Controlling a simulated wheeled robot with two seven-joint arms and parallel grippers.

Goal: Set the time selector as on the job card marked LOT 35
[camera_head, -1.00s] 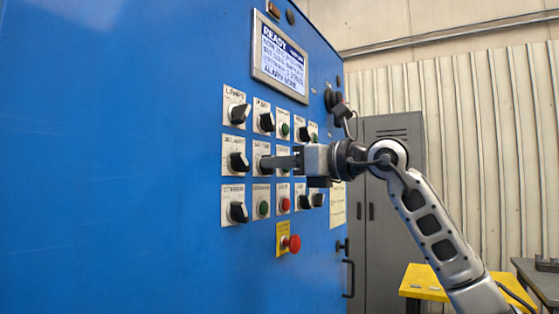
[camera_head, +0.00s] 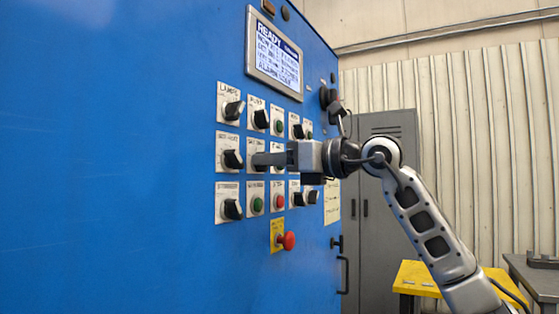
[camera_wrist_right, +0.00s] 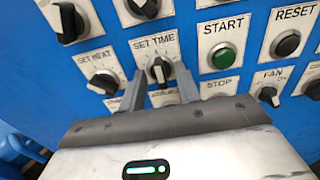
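The SET TIME selector (camera_wrist_right: 158,72) is a dark knob on a white dial plate, seen in the right wrist view. My right gripper (camera_wrist_right: 159,84) is open, with one finger on each side of this knob; I cannot tell whether the fingers touch it. My left gripper is out of view.
The SET HEAT knob (camera_wrist_right: 103,83), the green START button (camera_wrist_right: 223,57) and the FAN knob (camera_wrist_right: 268,95) are close by. A red mushroom button (camera_head: 287,240) sticks out below. The display (camera_head: 273,54) reads READY. A yellow table (camera_head: 420,280) stands at right.

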